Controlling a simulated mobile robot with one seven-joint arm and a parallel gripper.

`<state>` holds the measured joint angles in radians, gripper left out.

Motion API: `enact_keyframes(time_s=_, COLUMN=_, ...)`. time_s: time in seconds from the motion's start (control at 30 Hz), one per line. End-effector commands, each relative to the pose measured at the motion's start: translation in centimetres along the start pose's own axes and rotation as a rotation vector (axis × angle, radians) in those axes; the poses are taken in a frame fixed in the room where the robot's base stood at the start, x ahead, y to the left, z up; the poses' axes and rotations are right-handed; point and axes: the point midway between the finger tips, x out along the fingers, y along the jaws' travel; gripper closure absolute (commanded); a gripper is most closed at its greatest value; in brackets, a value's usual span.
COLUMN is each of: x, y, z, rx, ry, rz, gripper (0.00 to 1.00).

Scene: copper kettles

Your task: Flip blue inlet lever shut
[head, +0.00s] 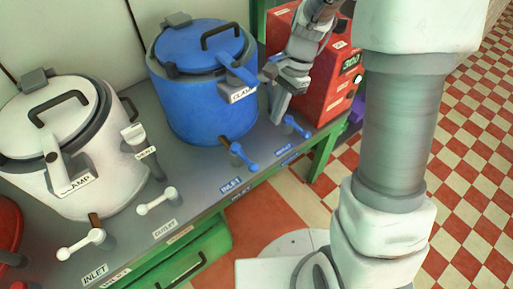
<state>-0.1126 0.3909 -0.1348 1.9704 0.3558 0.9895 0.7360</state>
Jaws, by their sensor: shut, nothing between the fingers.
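The blue inlet lever (241,156) stands on the grey bench in front of the blue kettle (188,100), with an INLET label (231,187) at the bench edge below it. Its arm slants down to the right, ending in a round knob. A second blue lever (296,127) stands farther right; its label is too small to read surely. My gripper (278,112) points down beside the blue kettle's right side. Its fingers are shut and empty. It is right of and behind the inlet lever, apart from it, and close to the second blue lever.
A white kettle (85,165) stands left with white levers for outlet (157,202) and inlet (82,242). A red box with a digital display (349,64) is right of my gripper. The blue clamp handle (238,74) juts toward my gripper. Green drawers (180,262) are below the bench.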

Motion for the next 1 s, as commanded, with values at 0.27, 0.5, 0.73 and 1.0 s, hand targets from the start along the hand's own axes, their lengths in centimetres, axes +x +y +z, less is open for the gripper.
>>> enact_keyframes(time_s=0.27, x=1.3, y=0.0, z=-0.1, rx=-0.001, ry=0.0, rz=0.001, gripper=1.0)
enact_keyframes(time_s=0.5, x=6.1, y=0.1, z=-0.1, rx=-0.001, ry=-0.001, rz=0.003, gripper=1.0)
enact_keyframes(time_s=0.73, x=10.9, y=0.1, z=-0.1, rx=-0.002, ry=-0.001, rz=0.003, gripper=1.0)
enact_keyframes(time_s=1.0, x=11.8, y=0.0, z=3.1, rx=-0.003, ry=0.001, rz=-0.001, gripper=1.0)
